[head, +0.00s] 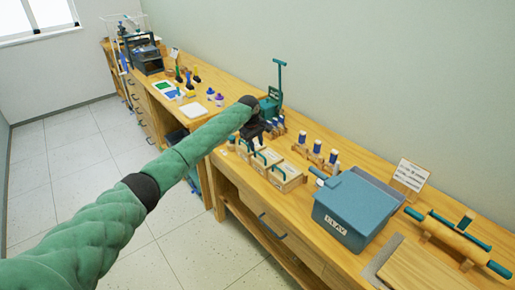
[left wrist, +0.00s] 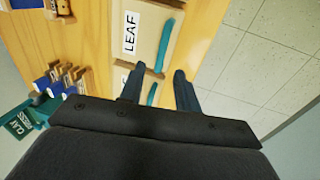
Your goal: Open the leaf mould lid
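The leaf mould (left wrist: 150,35) is a pale box with a white label reading LEAF and a teal handle (left wrist: 168,45) along one side of its lid. It lies flat in the left wrist view, just beyond my fingertips, and looks shut. In the head view it appears to be the middle of three similar boxes (head: 264,160), though I cannot read labels there. My left gripper (left wrist: 157,73) is open and empty, above a neighbouring box with a partly hidden label; it also shows in the head view (head: 256,131). My right gripper is out of view.
A blue-grey lidded bin (head: 345,228) and a rolling pin (head: 455,240) lie to the right. The bench's front edge is close to the boxes.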

